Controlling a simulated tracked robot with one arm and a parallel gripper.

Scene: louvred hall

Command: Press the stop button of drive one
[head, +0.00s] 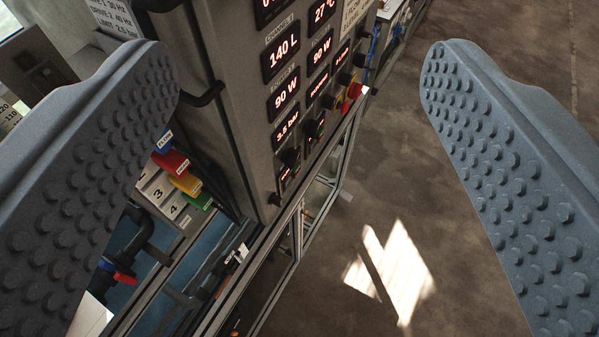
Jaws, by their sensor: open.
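A grey control panel (230,90) stands at the centre left, seen at a steep slant. It carries several lit red displays, such as one reading 140 L (281,51). A row of small controls runs along its lower edge: black knobs (314,129) and a red button (354,91) with yellow beside it. Their labels are too small to read, so I cannot tell which is drive one's stop button. My gripper (300,65) is open and empty, its two studded grey fingers wide apart at the left and right. The left finger hides part of the scene left of the panel.
A paper notice (113,14) at top left lists drive values. Coloured binders or blocks (185,183) and numbered boxes (160,188) sit on a shelf at lower left, near a black pipe with a red valve handle (124,277). Bare floor (390,180) with a sunlit patch lies right of the panel.

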